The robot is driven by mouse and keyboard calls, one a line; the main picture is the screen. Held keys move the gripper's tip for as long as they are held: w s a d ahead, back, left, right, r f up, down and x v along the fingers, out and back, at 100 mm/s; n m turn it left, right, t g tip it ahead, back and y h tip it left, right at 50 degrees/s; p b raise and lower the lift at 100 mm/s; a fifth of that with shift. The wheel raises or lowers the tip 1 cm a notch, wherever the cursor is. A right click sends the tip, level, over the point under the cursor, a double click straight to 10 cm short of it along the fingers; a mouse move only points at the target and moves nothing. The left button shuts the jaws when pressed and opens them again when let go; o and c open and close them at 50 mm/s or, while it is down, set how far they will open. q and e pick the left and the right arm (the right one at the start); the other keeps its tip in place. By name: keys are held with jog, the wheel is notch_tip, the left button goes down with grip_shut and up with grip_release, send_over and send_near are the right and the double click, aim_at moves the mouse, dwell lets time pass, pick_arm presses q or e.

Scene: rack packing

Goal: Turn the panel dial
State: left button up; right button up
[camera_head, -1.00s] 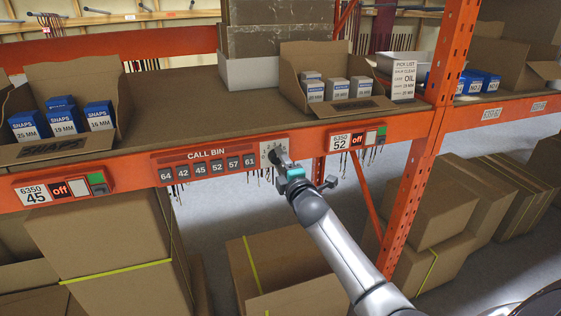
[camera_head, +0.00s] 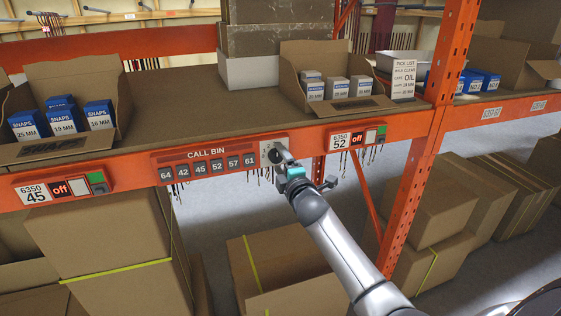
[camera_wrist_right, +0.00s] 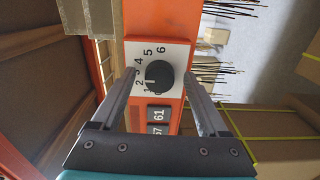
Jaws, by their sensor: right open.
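A pale mark on the knob points toward the low numbers; the exact one is hard to tell. My right gripper (camera_wrist_right: 159,77) is open, with one finger on each side of the knob. I cannot tell whether either finger touches it. In the head view, the right gripper (camera_head: 281,157) is at the plate and partly covers the dial. My left gripper is not in view.
The panel is on the orange shelf beam (camera_head: 130,150). Red label modules (camera_head: 62,189) flank it, one on each side. Thin dark hooks or wires hang below the beam. An orange upright (camera_head: 415,180) stands to the right. Open cartons of small boxes sit on the shelf above.

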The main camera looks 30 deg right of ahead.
jog(key=shift+s, duration=0.1)
jog(key=b+v, duration=0.1)
jog(key=v, duration=1.4)
jog(key=shift+a, duration=0.1)
dwell(0.3)
jog(key=s+a+f+m+g+y+b, duration=0.1)
jog(key=s+a+f+m+g+b, duration=0.2)
jog(key=f, duration=1.3)
jog(key=s+a+f+m+g+b, duration=0.1)
jog(key=s+f+m+g+b, duration=0.2)
jog(key=f, duration=1.2)
jog(key=s+a+f+m+g+y+b, duration=0.1)
jog(key=s+f+g+b, duration=0.3)
jog(key=f, duration=1.2)
jog(key=s+a+f+m+g+y+b, duration=0.1)
jog(key=s+a+f+m+g+b, duration=0.1)
jog(key=s+f, duration=1)
jog(key=s+a+f+m+g+y+b, duration=0.1)
jog(key=s+a+f+m+g+b, duration=0.2)
jog(key=s+a+f+b, duration=0.4)
jog(key=s+f+g, duration=0.1)
jog(key=s+f, duration=0.5)
jog(key=s, duration=0.6)
jog(key=shift+a+m+g, duration=0.3)
jog(key=shift+f, duration=0.1)
